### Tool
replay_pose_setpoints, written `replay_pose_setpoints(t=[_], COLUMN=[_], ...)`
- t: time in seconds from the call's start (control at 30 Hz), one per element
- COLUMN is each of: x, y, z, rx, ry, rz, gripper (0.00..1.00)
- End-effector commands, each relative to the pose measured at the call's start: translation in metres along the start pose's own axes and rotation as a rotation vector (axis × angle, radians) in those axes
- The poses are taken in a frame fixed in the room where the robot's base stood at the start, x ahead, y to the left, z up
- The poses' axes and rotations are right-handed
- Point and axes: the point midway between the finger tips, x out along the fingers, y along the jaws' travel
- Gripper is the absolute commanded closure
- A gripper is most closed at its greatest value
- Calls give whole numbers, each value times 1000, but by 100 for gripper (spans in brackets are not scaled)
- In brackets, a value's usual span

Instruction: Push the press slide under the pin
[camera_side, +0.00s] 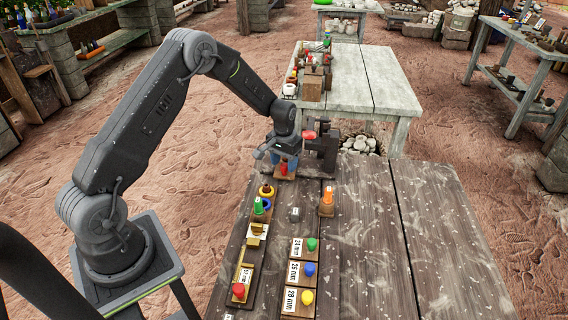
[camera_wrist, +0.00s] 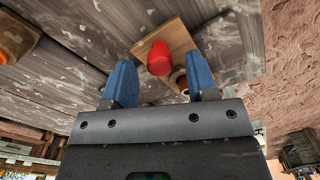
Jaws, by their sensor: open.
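My gripper (camera_side: 284,160) is at the far edge of the dark wooden table, with its blue fingers apart. In the wrist view my gripper (camera_wrist: 161,78) is open, and a red knob (camera_wrist: 159,58) shows between and just beyond its fingertips. The knob is on a light wooden plate (camera_wrist: 170,38), which looks like the press slide; the plate also shows in the side view (camera_side: 277,175). A round brownish part lies partly behind the right finger. The dark press (camera_side: 326,152) with a red part stands just right of my gripper. The pin cannot be made out.
An orange piece on a small block (camera_side: 327,200) and a small grey piece (camera_side: 294,214) stand nearer on the table. Labelled blocks with coloured knobs (camera_side: 300,273) stand at the front. The table's right side (camera_side: 430,240) is clear. A pale table (camera_side: 370,80) stands behind.

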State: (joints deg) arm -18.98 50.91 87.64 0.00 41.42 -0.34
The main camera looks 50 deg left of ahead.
Motion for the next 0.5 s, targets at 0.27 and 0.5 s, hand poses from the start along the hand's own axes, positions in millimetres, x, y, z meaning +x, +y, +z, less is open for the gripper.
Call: replay_pose_setpoints(t=[0.27,0.5], x=[-56,-105], y=[0,0], z=[-1,0], rx=[0,0], ry=[6,3], rz=[0,0], gripper=[48,48])
